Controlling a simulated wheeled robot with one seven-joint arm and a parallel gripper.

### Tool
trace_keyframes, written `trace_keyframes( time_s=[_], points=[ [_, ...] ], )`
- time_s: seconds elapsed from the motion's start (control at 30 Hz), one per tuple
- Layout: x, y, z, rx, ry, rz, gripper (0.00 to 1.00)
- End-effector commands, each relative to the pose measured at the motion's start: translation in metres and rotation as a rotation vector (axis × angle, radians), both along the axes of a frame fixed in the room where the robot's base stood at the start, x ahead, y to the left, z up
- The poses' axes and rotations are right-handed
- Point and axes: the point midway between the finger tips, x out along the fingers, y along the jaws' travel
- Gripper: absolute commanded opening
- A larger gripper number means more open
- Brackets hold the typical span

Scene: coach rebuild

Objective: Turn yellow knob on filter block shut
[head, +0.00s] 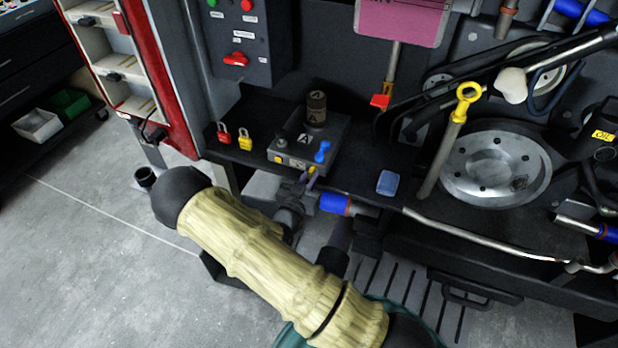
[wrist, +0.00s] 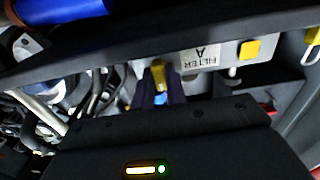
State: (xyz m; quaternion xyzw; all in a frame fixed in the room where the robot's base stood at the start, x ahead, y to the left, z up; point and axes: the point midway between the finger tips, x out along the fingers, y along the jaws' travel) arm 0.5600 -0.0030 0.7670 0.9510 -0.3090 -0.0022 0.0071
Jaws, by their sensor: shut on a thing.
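The filter block (head: 305,140) is a dark box labelled A on a black shelf, with a dark cylinder (head: 316,108) on top and a blue knob (head: 322,152) at its right. The yellow knob (head: 313,170) shows at the block's front edge. In the wrist view the yellow knob (wrist: 160,75) stands between my fingers, left of an upside-down "FILTER A" label (wrist: 200,57). My gripper (head: 306,178) is shut on the yellow knob; the fingertips (wrist: 158,90) hide its lower part. The knob's exact angle is hard to tell.
A yellow square (wrist: 250,50) sits beside the label. Red (head: 223,133) and yellow (head: 245,139) padlocks stand left of the block. A blue box (head: 388,182) and a silver pipe (head: 480,238) lie to the right. The shelf's dark edge (wrist: 120,48) runs close above my fingers.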

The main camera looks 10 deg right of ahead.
Motion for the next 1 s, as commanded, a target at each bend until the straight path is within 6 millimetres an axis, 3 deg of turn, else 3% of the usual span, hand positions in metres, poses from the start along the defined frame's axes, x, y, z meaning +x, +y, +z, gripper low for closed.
trace_keyframes(
  time_s=[0.07, 0.1, 0.17, 0.57, 1.0],
  points=[
    [-0.001, 0.001, -0.003, 0.001, 0.008, 0.002, 0.00],
    [-0.001, 0.001, -0.003, 0.001, 0.008, 0.002, 0.16],
    [-0.001, 0.001, -0.002, 0.000, 0.007, 0.002, 0.23],
    [-0.005, 0.004, -0.001, 0.001, 0.003, 0.001, 0.23],
    [-0.067, 0.050, -0.001, 0.001, 0.004, 0.004, 0.23]
  ],
)
